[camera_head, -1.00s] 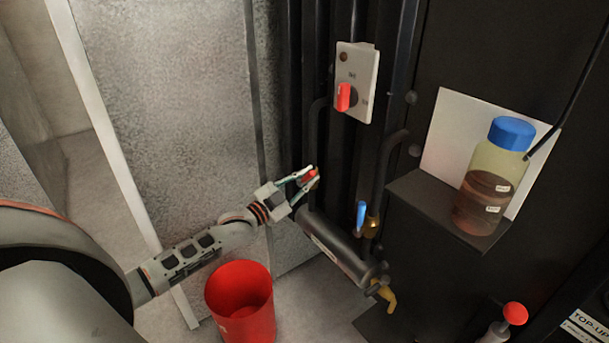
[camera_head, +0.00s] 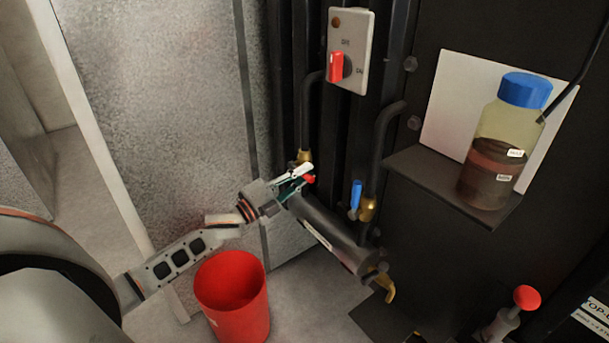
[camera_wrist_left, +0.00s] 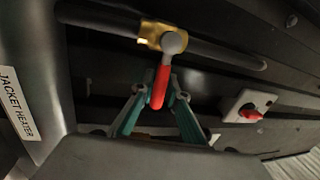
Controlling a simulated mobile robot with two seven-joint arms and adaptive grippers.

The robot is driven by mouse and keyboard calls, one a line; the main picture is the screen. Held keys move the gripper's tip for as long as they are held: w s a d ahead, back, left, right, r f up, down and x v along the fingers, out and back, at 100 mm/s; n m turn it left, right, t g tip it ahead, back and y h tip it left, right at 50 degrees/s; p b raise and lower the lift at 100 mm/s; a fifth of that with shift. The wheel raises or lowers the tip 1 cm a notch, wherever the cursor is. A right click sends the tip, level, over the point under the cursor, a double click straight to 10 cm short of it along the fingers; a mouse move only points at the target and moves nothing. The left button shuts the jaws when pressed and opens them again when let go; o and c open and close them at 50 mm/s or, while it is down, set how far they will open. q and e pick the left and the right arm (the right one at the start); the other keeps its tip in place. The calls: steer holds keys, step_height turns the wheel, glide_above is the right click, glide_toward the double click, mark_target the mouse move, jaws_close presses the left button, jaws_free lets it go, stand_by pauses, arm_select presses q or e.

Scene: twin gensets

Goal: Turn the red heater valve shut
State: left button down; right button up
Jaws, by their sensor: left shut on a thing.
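The red heater valve handle (camera_head: 309,179) is on a brass valve body (camera_head: 304,156) at the upper end of the dark jacket heater cylinder (camera_head: 335,238). My left gripper (camera_head: 298,178) is shut on the red handle. In the left wrist view, the red handle (camera_wrist_left: 159,88) lies between the two teal fingers (camera_wrist_left: 157,104), and its grey hub sits on the brass body (camera_wrist_left: 160,36) on a dark hose. The handle's far tip shows between the fingers. My right gripper is not in view.
A blue-handled valve (camera_head: 355,195) stands right of the heater. A switch plate (camera_head: 349,52) with a red knob is above. A red bucket (camera_head: 232,300) stands on the floor below my left arm. A shelf (camera_head: 440,180) at right bears a blue-capped bottle (camera_head: 498,140).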

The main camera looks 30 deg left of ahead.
arm_select(q)
steer(key=shift+f+m, duration=0.3)
steer(key=shift+m, duration=0.1)
steer(key=c, duration=2.1)
jaws_free()
steer(key=shift+o, duration=0.7)
steer(key=shift+s, duration=0.1)
steer(key=shift+s+a, duration=0.1)
steer(key=shift+s, duration=0.15)
steer(key=v, duration=1.1)
